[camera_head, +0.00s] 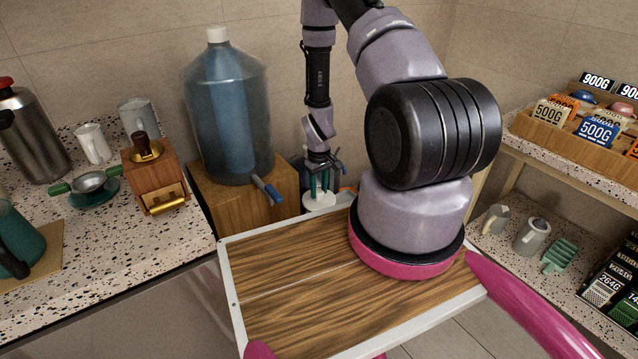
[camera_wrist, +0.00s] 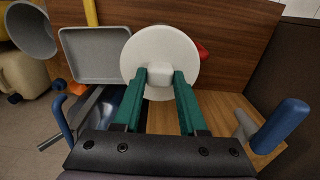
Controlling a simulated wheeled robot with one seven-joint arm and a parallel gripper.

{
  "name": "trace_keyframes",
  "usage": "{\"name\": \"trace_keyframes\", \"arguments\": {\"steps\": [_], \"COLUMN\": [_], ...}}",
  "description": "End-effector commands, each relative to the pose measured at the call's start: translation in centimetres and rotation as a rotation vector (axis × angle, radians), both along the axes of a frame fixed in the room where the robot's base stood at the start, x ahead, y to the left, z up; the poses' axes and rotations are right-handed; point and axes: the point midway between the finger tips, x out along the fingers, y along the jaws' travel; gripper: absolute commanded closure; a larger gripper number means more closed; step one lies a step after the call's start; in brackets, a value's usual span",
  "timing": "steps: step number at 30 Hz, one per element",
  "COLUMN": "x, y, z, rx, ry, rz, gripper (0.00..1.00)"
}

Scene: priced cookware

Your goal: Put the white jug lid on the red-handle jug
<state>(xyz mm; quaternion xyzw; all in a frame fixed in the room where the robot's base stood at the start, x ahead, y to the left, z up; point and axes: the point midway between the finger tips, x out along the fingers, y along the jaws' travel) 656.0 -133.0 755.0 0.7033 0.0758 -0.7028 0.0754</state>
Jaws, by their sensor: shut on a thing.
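My gripper (camera_head: 319,187) hangs behind the far edge of my wooden-topped tray, beside the water bottle's stand. In the wrist view, its teal fingers (camera_wrist: 161,76) are shut on the square knob of the white jug lid (camera_wrist: 160,45). The lid is a round white disc; it also shows below the fingers in the head view (camera_head: 319,202). A small red part (camera_wrist: 202,52) peeks out past the lid's right edge; it may be the red handle. The jug's body is not visible, so I cannot tell whether the lid touches it.
A blue water bottle (camera_head: 228,110) stands on a wooden stand (camera_head: 245,206) left of my gripper. In the wrist view, a grey tray (camera_wrist: 95,55) and a grey cup-like vessel (camera_wrist: 30,30) lie left of the lid. A wooden panel (camera_wrist: 245,35) rises at the right.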

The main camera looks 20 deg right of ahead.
Motion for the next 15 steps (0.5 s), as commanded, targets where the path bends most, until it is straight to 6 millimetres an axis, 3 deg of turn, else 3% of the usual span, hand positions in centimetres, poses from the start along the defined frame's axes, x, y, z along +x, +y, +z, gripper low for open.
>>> {"name": "trace_keyframes", "arguments": {"steps": [7,15], "x": [0.0,-0.1], "y": [0.0,0.0], "z": [-0.1,-2.2], "rx": [0.001,0.001], "ry": [0.000,0.001], "rz": [-0.002,0.000], "gripper": [1.00,1.00]}}
